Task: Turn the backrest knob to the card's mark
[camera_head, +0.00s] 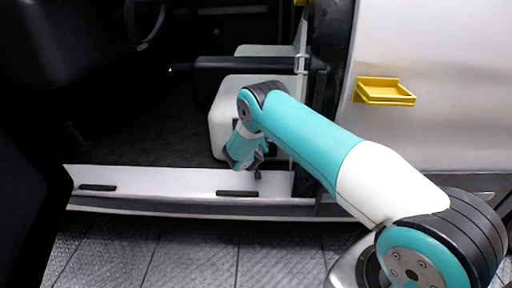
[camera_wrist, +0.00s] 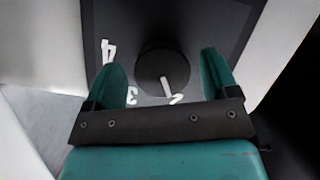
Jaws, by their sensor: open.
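The backrest knob (camera_wrist: 160,64) is a dark round knob on a dark panel (camera_wrist: 205,25) in the wrist view. A white pointer line on it points down and slightly right, towards the numeral 2 (camera_wrist: 177,99). The numerals 3 (camera_wrist: 131,96) and 4 (camera_wrist: 108,50) sit to its lower left and left. My gripper (camera_wrist: 161,62) is open, with one teal finger on each side of the knob and a gap on both sides. In the head view, my gripper (camera_head: 257,172) is low beside the seat (camera_head: 225,128); the knob is hidden there. I cannot make out the card.
The van's door sill (camera_head: 150,184) runs below my gripper. A dark armrest (camera_head: 245,64) is above the seat base. The cab floor left of the seat is clear.

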